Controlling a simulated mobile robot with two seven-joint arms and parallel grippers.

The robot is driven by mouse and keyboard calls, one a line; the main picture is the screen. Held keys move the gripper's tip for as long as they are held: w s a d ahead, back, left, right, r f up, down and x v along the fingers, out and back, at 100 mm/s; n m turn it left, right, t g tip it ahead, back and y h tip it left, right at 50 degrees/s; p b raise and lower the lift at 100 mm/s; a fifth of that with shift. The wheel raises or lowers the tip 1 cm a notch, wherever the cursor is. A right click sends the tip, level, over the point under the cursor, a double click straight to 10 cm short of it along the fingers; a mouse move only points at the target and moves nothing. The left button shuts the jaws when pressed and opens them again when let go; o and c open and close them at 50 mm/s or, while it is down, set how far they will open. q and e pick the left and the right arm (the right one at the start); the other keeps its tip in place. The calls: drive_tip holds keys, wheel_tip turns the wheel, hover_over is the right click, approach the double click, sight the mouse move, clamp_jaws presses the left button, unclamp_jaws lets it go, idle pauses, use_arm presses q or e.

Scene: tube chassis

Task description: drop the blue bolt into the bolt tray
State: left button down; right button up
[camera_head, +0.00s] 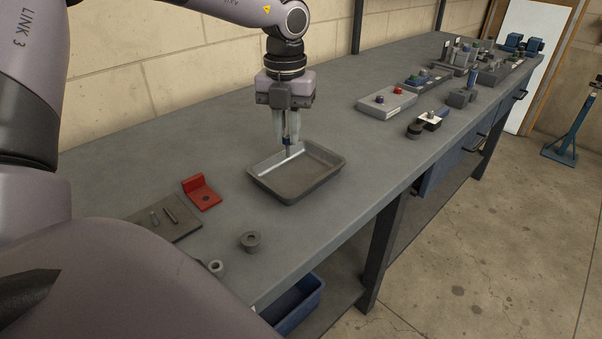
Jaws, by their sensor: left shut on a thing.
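The bolt tray (322,184) is a grey, shallow metal tray lying on the workbench in the middle of the head view. My left gripper (288,136) points straight down above the tray's back left part. It is shut on the blue bolt (287,142), whose blue head shows between the fingertips. The bolt's grey shank hangs down, upright, in front of the tray's inside. I cannot tell how far its tip is above the tray floor. The tray looks empty. My right gripper is not in view.
A red bracket (201,192) and a grey plate with pins (172,219) lie left of the tray. A grey bushing (250,241) stands near the front edge. Blocks with coloured knobs (387,101) and other fixtures stand farther right. The bench (340,128) is clear around the tray.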

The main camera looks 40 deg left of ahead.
use_arm(q)
wheel_tip(320, 180, down, 4)
drive_tip(key=shift+f+b, duration=0.2)
drive_tip(key=shift+b, duration=0.85)
drive_tip(key=c, duration=1)
unclamp_jaws()
drive_tip(key=shift+r, duration=3.65)
drive_tip(key=shift+s+d+f, duration=0.1)
